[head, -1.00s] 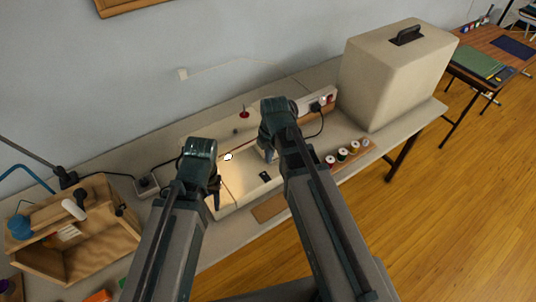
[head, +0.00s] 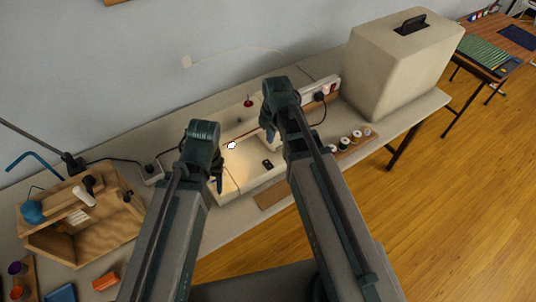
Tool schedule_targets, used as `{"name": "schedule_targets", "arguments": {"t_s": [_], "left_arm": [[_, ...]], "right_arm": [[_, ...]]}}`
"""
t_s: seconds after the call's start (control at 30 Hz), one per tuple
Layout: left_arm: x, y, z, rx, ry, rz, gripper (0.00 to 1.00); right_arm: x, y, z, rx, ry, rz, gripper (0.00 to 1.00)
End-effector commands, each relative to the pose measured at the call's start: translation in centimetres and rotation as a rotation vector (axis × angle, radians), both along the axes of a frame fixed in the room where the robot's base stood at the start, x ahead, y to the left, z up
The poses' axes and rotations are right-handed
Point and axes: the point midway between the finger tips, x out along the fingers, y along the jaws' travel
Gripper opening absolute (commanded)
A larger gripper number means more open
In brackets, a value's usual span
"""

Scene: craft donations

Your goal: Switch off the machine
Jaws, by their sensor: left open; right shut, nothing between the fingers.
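The machine is a cream sewing machine (head: 245,182) on the long table, partly hidden behind my two arms. A warm light glows on its bed near the needle end, and a red spool (head: 248,102) stands on top. My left gripper (head: 217,184) is open, at the machine's left end in the picture. My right gripper (head: 268,134) is shut and empty, in front of the machine's upper body. I cannot tell whether either gripper touches it. A white strip with a red switch (head: 332,88) and a black plug (head: 319,97) shows at the right end.
A beige hard case (head: 400,65) stands to the right, with several thread spools (head: 357,138) in front of it. A wooden box (head: 82,248) and a black socket with a cable (head: 152,172) lie to the left. An orange block (head: 105,279) lies near the front.

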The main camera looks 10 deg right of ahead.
Motion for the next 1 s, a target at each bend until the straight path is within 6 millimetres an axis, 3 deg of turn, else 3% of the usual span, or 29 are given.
{"name": "schedule_targets", "arguments": {"t_s": [0.27,0.47,1.0], "left_arm": [[0.0,0.0,-0.3,0.0,0.0,0.0,0.5],[0.0,0.0,-1.7,0.0,0.0,0.0,0.5],[0.0,0.0,-8.8,0.0,0.0,0.001,0.5]], "right_arm": [[0.0,0.0,-0.3,0.0,0.0,0.0,0.0],[0.1,0.1,-1.7,0.0,0.0,0.0,0.0],[0.9,0.3,-8.8,0.0,0.0,0.0,0.0]]}}
